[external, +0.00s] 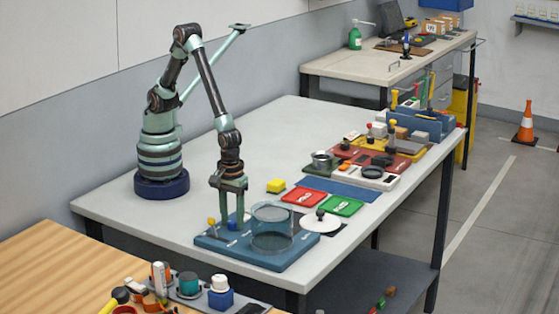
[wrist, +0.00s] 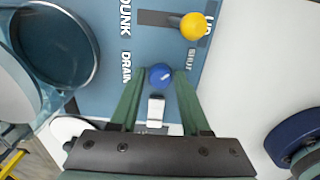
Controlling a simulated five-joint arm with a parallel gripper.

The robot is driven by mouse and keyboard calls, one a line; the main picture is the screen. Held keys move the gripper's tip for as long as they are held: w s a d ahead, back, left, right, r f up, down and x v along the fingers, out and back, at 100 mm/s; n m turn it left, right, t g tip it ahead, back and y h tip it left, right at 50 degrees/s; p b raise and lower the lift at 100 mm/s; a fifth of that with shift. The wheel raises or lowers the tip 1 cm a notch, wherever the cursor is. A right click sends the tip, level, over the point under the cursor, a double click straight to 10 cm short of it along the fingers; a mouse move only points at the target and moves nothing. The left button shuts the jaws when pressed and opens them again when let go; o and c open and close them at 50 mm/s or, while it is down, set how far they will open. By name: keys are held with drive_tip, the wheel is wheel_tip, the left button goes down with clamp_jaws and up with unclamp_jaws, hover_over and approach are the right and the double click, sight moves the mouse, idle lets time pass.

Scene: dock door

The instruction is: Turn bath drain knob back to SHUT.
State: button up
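The blue drain knob (wrist: 159,76) stands on a blue bath board (external: 212,247), by the printed words DRAIN and SHUT. SHUT lies to the knob's right in the wrist view, near the right fingertip. My gripper (wrist: 158,74) points down with its two green fingers apart, one on each side of the knob, and a small gap seems to show on both sides. In the external view my gripper (external: 232,222) is over the board with the blue knob (external: 232,223) between its fingers. A pale strip lies below the knob in the wrist view; its exact position against the labels is unclear.
A yellow knob (wrist: 194,26) stands close by in a dark slot near UP. The clear round bath (external: 272,228) is to the right of my gripper. A white disc (external: 320,222), red and green trays lie beyond. The table left of the board is clear.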

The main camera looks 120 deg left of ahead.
sight(232, 221)
wheel_tip(232, 221, up, 12)
idle(0.8)
drive_tip(key=shift+r, duration=0.1)
drive_tip(key=s+a+r+m+t, duration=0.5)
drive_tip(key=a+r+m, duration=0.5)
drive_tip(key=m, duration=0.8)
drive_tip(key=s+a, duration=0.2)
drive_tip(key=a, duration=0.1)
drive_tip(key=shift+s+t, duration=0.15)
drive_tip(key=shift+t, duration=0.15)
